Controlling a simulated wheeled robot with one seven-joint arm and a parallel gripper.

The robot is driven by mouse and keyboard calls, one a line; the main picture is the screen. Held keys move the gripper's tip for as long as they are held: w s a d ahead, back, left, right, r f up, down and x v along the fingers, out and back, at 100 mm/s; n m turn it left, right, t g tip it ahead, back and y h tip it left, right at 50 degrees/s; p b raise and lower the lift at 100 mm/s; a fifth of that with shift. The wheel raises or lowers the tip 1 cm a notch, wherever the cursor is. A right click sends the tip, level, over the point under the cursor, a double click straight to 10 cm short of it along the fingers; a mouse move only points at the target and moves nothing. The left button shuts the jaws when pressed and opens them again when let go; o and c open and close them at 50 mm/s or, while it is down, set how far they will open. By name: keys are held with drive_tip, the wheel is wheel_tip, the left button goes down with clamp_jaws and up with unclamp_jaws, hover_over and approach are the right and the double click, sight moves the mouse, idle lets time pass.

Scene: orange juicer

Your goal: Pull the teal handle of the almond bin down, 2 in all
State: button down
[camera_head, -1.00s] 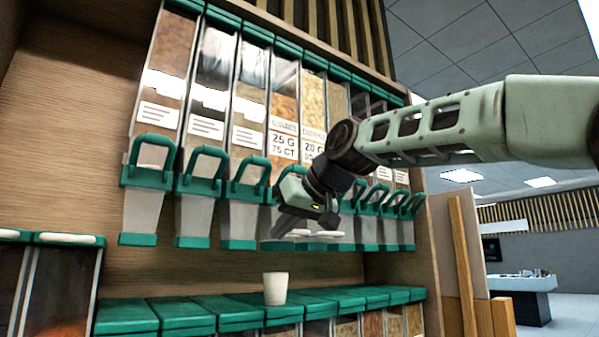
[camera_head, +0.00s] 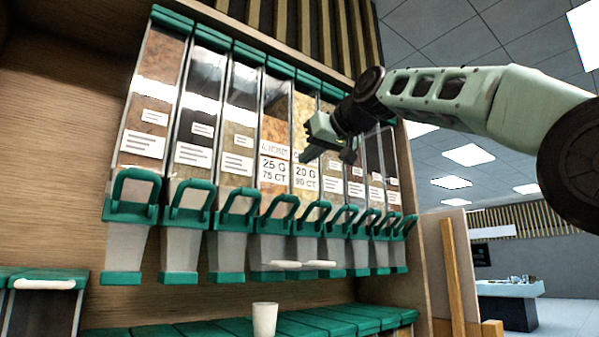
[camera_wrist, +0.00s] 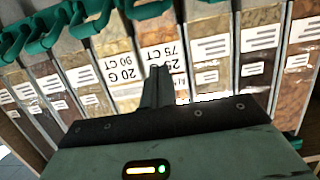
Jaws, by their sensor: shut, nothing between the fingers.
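Clear bins with teal handles hang in a row. One bin (camera_head: 273,130) holds brown pieces and has a "25 G 75 CT" label; the name above is blurred, but it may be the almond bin. Its teal handle (camera_head: 278,206) is raised, like its neighbours. My gripper (camera_head: 308,158) is shut and empty, above handle height, in front of the neighbouring "20 G 90 CT" bin (camera_head: 304,112), touching no handle. In the wrist view my shut fingers (camera_wrist: 156,86) point at the two labels, which appear upside down. A white cup (camera_head: 264,320) stands below the row.
A lower row of teal lids (camera_head: 190,331) runs beneath the spouts. Wooden side panels (camera_head: 428,262) close the shelf on the right. A table (camera_head: 510,300) stands far off at the right. The space in front of the handles is clear.

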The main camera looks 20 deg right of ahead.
drive_tip(key=p+x, duration=0.4)
drive_tip(key=x, duration=0.5)
drive_tip(key=shift+w+a+p, duration=0.15)
drive_tip(key=shift+w+p, duration=0.2)
drive_tip(key=shift+s+d+f+b, duration=0.3)
drive_tip(key=shift+s+f+b, duration=0.15)
drive_tip(key=shift+s+f, duration=0.6)
drive_tip(key=shift+f, duration=0.45)
drive_tip(key=shift+s+d+f, duration=0.15)
drive_tip(key=shift+s+f, duration=0.05)
drive_tip(key=shift+f, duration=0.1)
drive_tip(key=shift+f, duration=0.1)
drive_tip(key=shift+s+f+b, duration=0.2)
drive_tip(key=shift+b, duration=1)
drive_tip(key=shift+s+f+t+b, duration=0.15)
drive_tip(key=shift+t+b, duration=0.35)
drive_tip(key=shift+b, duration=0.35)
